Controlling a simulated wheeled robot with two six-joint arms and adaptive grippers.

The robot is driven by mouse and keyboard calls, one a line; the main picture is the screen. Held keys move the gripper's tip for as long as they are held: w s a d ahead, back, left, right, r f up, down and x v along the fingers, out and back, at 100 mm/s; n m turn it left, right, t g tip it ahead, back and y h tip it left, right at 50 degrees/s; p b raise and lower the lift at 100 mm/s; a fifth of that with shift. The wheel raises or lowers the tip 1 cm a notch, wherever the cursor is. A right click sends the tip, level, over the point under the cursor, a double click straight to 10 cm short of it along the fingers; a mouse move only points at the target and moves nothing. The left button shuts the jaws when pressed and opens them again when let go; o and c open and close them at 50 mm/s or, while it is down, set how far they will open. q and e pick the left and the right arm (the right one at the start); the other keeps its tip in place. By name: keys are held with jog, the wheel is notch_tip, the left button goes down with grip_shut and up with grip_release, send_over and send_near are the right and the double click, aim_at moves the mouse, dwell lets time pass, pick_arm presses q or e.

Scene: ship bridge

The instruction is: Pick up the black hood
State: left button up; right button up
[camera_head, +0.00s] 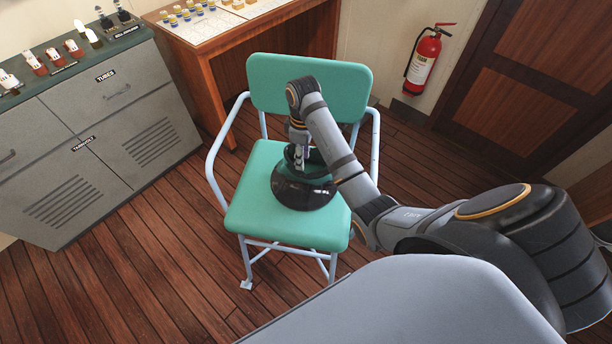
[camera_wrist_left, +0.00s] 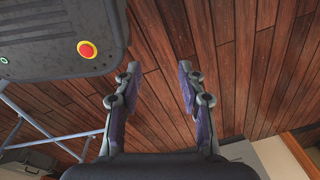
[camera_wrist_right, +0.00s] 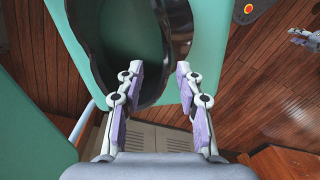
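The black hood (camera_head: 303,195), a glossy dark rounded shell, rests on the green seat of a chair (camera_head: 250,215). My right gripper (camera_head: 300,163) points down at the hood's upper part, and its arm hides some of it. In the right wrist view the hood (camera_wrist_right: 177,25) shows as a dark open ring. My right gripper (camera_wrist_right: 158,72) is open there, its fingers apart, with part of the rim in or just beyond the gap; contact cannot be told. My left gripper (camera_wrist_left: 158,73) is open and empty over the wooden floor, outside the head view.
The chair's green backrest (camera_head: 309,88) and pale tube armrests (camera_head: 215,160) surround the seat. A grey cabinet (camera_head: 90,140) stands at left, a wooden desk (camera_head: 225,50) behind. A red fire extinguisher (camera_head: 424,58) hangs on the wall. The floor (camera_head: 130,275) at front left is clear.

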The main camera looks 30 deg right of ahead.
jog(key=f+b, duration=0.1)
jog(key=f, duration=0.1)
jog(key=a+f+b, duration=0.1)
jog(key=shift+s+b, duration=0.25)
jog(key=shift+b, duration=0.05)
jog(key=shift+a+f+p, duration=0.15)
jog(key=shift+f+p, duration=0.15)
jog(key=shift+f, duration=0.15)
jog(key=shift+w+f, duration=0.1)
jog(key=shift+f, duration=0.5)
jog(key=shift+r, duration=0.1)
jog(key=shift+c, duration=0.8)
pick_arm(q)
jog(key=shift+w+f, duration=0.2)
jog(key=shift+f, duration=0.35)
jog(key=shift+w+f, duration=0.2)
jog(key=shift+f, duration=0.3)
pick_arm(e)
grip_shut()
